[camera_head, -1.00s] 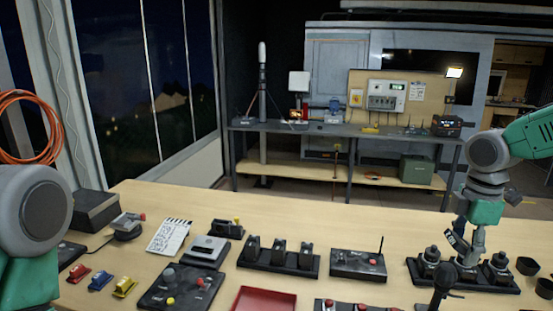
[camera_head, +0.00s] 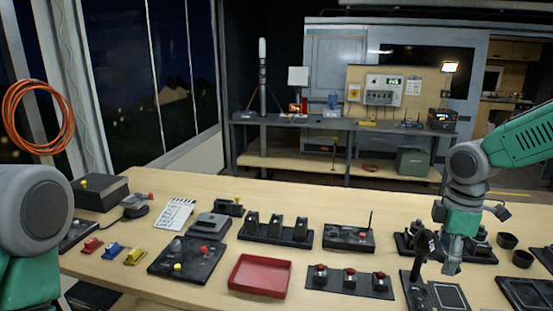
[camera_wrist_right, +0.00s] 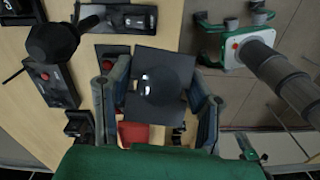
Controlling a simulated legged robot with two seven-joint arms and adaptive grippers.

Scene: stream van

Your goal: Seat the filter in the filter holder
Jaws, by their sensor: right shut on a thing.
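My right gripper (camera_head: 452,268) points down over the right side of the table, in front of the rack. In the right wrist view the gripper (camera_wrist_right: 157,105) is shut on a dark round piece with bright glints (camera_wrist_right: 158,86), which I take for the filter. A flat dark square (camera_wrist_right: 144,58) shows around it; I cannot tell whether it is part of the piece or lies below. In the head view the fingers hide the held piece. A dark square frame with a pale rim (camera_head: 449,296) lies below the gripper; whether it is the filter holder is unclear. My left gripper is out of view.
A rack of dark knobbed pieces (camera_head: 482,253) and black cups (camera_head: 507,241) are behind and right. The red-button strip (camera_head: 350,282) and red tray (camera_head: 259,276) lie left.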

